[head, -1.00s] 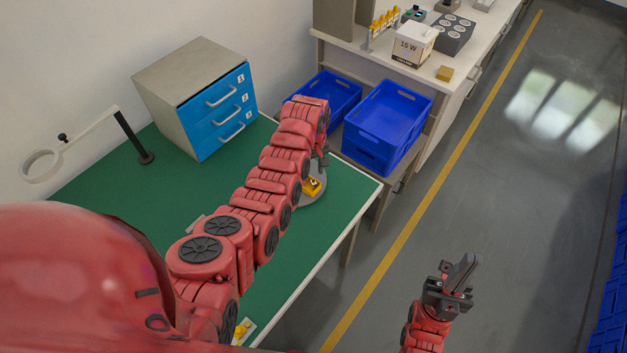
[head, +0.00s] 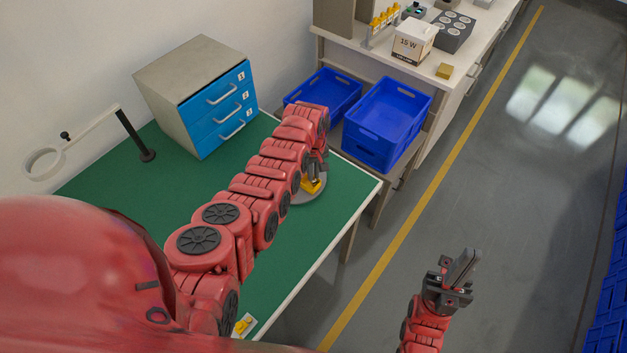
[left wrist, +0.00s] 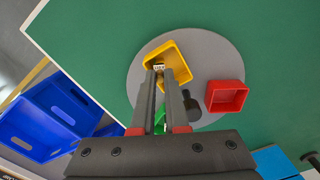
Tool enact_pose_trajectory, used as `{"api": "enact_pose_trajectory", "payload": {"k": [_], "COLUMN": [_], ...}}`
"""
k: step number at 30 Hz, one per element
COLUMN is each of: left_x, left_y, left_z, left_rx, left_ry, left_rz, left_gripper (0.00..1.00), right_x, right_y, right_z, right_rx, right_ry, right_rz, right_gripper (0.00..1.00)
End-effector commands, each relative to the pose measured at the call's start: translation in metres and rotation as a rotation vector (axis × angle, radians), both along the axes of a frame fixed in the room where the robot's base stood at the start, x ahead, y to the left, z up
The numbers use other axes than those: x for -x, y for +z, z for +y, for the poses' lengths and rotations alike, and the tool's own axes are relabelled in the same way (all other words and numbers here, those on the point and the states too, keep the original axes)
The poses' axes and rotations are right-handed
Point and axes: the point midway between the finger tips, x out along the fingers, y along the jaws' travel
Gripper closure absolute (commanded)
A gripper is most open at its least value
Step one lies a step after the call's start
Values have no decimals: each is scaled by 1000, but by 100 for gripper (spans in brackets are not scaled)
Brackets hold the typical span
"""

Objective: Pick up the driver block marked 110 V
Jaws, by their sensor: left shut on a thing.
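A small block with a white label (left wrist: 158,67) sits in the yellow tray (left wrist: 181,49) on a round grey disc (left wrist: 215,60). The label's print is too small to read. My left gripper (left wrist: 167,76) reaches down into the yellow tray and is shut on this block, which is mostly hidden by the fingers. In the head view my left gripper (head: 316,174) is at the yellow tray (head: 312,187), on the disc (head: 308,199) at the table's right end. My right gripper (head: 464,272) hangs over the floor, apart from everything; its jaw gap is unclear.
A red tray (left wrist: 226,96), a black knob-like piece (left wrist: 192,106) and a partly hidden green tray (left wrist: 160,116) are on the disc. Blue crates (head: 388,120) stand beyond the table. A drawer cabinet (head: 195,95) and a ring on a stand (head: 128,135) are at the left.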

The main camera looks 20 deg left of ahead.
Motion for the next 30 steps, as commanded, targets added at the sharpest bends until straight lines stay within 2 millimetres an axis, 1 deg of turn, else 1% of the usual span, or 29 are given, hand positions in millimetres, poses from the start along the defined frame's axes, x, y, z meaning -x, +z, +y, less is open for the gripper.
{"api": "enact_pose_trajectory", "payload": {"k": [17,27,30], "left_x": [-1,-1,-3], "left_y": [3,24,34], "left_z": [0,-1,0], "left_rx": [-1,1,0], "left_ry": [-1,0,0], "left_rz": [-1,-4,-8], "left_gripper": [100,100,100], "right_x": [0,0,0], "right_y": [-2,-8,-15], "right_z": [0,0,0], "right_rx": [0,0,0], "right_ry": [0,0,0], "right_rz": [0,0,0], "right_gripper": [100,100,100]}}
